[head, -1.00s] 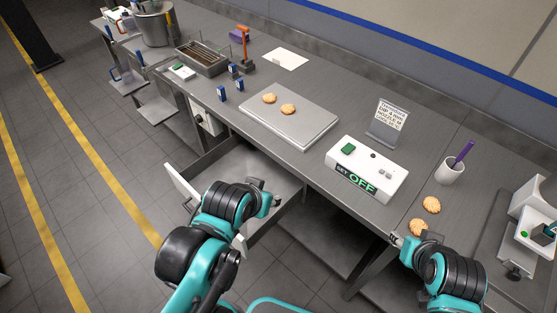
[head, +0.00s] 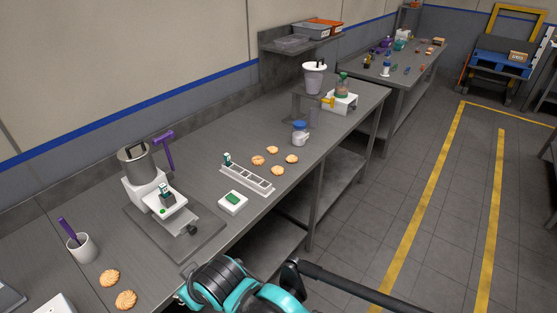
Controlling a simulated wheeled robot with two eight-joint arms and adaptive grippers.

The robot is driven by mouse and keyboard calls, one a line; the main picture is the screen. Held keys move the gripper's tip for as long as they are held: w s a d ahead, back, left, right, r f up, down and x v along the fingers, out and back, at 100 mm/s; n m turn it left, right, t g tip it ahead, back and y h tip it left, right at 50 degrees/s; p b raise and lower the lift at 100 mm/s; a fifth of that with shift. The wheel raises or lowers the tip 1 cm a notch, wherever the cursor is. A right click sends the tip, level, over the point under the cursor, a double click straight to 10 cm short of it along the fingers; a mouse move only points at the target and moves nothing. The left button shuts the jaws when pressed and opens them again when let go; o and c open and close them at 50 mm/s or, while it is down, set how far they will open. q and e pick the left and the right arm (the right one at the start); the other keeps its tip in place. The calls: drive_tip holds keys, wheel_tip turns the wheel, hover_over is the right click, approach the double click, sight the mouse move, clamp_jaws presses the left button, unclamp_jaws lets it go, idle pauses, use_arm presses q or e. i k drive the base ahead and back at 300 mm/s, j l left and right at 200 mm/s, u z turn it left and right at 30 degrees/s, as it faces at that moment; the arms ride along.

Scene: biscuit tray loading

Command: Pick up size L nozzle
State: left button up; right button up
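No nozzle can be read as size L at this distance. A white slotted rack (head: 250,181) lies on the long grey table, with one small dark green and white piece (head: 227,158) standing at its far left end. A similar small piece (head: 167,196) sits on the white platform of the depositor-like machine (head: 143,178) at the left. My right gripper (head: 184,296) is at the bottom, near the table's front edge, well short of the rack. Its fingertips are too small to tell open from shut. My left gripper is out of view.
A white box with a green button (head: 233,202) lies in front of the rack. Several biscuits (head: 272,150) lie behind it, near a blue-lidded jar (head: 300,133). A cup with a purple tool (head: 81,247) stands at left. The table's front strip right of the machine is partly clear.

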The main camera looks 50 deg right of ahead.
sight(227, 157)
drive_tip(key=l+z, duration=0.35)
drive_tip(key=i+l+z, duration=0.1)
drive_tip(key=l+z, duration=0.25)
drive_tip(key=i+l+z, duration=0.15)
drive_tip(key=l+z, duration=0.2)
drive_tip(key=i+l+u, duration=0.4)
drive_tip(key=l, duration=0.2)
drive_tip(key=i+l+u, duration=0.2)
drive_tip(key=l, duration=0.15)
drive_tip(key=i+l+u, duration=0.2)
drive_tip(key=l, duration=0.15)
drive_tip(key=l+u, duration=0.2)
drive_tip(key=l, duration=0.15)
drive_tip(key=i, duration=0.05)
